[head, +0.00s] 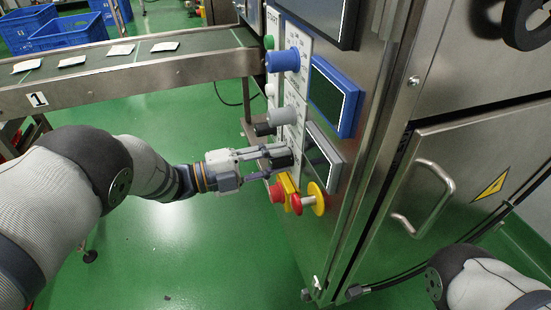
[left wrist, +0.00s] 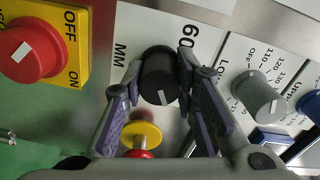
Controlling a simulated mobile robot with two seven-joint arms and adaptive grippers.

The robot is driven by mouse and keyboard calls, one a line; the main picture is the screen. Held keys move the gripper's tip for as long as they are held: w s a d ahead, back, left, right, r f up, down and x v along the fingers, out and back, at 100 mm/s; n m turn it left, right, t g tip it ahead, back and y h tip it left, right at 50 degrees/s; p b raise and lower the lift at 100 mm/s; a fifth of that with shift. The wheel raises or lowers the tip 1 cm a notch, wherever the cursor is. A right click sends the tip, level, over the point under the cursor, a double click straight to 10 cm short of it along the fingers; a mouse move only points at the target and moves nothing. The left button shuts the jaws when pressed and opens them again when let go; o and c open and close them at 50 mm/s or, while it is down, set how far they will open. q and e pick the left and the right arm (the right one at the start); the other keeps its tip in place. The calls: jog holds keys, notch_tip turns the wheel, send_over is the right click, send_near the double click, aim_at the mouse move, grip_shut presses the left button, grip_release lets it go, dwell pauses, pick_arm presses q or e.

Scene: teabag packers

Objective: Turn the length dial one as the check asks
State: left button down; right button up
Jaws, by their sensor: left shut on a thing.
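The length dial is a black round knob (left wrist: 160,77) with a white pointer mark, on a white scale plate (left wrist: 200,38) that shows "MM" and "60". In the left wrist view the two purple-grey fingers of my left gripper (left wrist: 161,66) stand on either side of the knob and are shut on it. In the head view my left gripper (head: 279,161) reaches the machine's front panel from the left, and its fingers partly hide the dial. The pointer's exact scale reading cannot be told. My right gripper is not in view.
A grey knob (head: 283,116) and a blue knob (head: 285,60) sit above. A red knob (left wrist: 32,54) on a yellow OFF/ON plate and a yellow disc (left wrist: 142,134) are close to the gripper. A blue-framed screen (head: 354,118) is beside the knobs. A conveyor (head: 130,72) carries several packets.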

pick_arm(q)
jog(key=c, duration=1.3)
grip_release()
jog(key=shift+a, duration=0.1)
jog(key=v, duration=1.2)
